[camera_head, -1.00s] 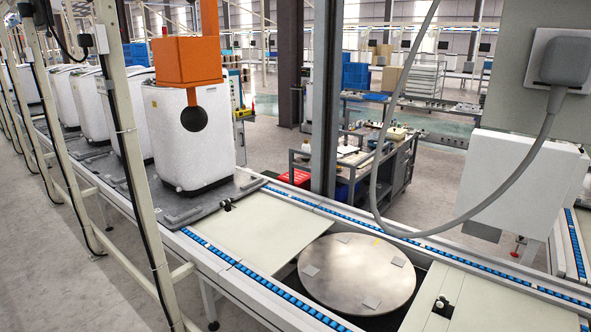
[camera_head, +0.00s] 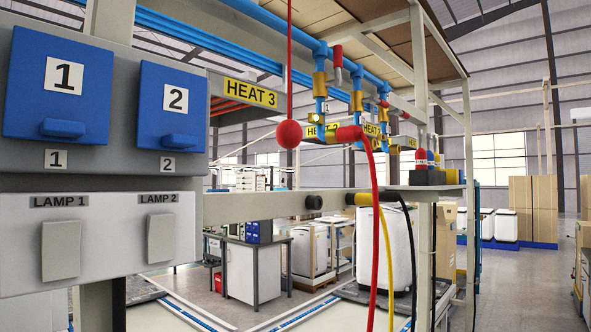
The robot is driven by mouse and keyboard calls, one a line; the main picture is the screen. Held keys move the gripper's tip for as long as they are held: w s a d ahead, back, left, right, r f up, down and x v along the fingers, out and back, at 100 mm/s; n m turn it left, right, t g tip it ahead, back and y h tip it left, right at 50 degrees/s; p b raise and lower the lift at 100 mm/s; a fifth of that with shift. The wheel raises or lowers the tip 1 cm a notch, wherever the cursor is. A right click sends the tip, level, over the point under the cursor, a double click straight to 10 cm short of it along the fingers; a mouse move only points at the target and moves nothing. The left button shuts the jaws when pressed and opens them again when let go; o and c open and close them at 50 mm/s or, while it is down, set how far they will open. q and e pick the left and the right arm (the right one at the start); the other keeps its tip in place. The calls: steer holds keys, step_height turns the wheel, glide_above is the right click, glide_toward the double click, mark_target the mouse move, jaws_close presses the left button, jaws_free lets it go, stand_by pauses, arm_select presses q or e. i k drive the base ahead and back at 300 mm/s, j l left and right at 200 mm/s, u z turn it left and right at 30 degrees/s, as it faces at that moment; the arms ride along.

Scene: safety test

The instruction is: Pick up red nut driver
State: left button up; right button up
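I cannot make out a red nut driver for certain. Small red-topped and blue items (camera_head: 426,160) stand on a shelf at the right of the frame structure, too small to identify. A red ball (camera_head: 289,134) hangs on a red cord near the middle. A red hose (camera_head: 375,215) hangs down from a red fitting on the blue pipework. Neither of my grippers is in view.
A grey panel with blue covers (camera_head: 58,85) and lamp switches (camera_head: 61,250) fills the near left. A yellow hose (camera_head: 389,270) and black hose hang beside the red one. A workbench (camera_head: 252,270) stands behind. Open floor shows at the right.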

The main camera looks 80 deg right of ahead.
mark_target(421, 164)
steer(key=z, duration=3.4)
steer(key=i+l+u, duration=0.45)
steer(key=l+u, duration=0.2)
steer(key=i+l+u, duration=0.15)
steer(key=l+u, duration=0.2)
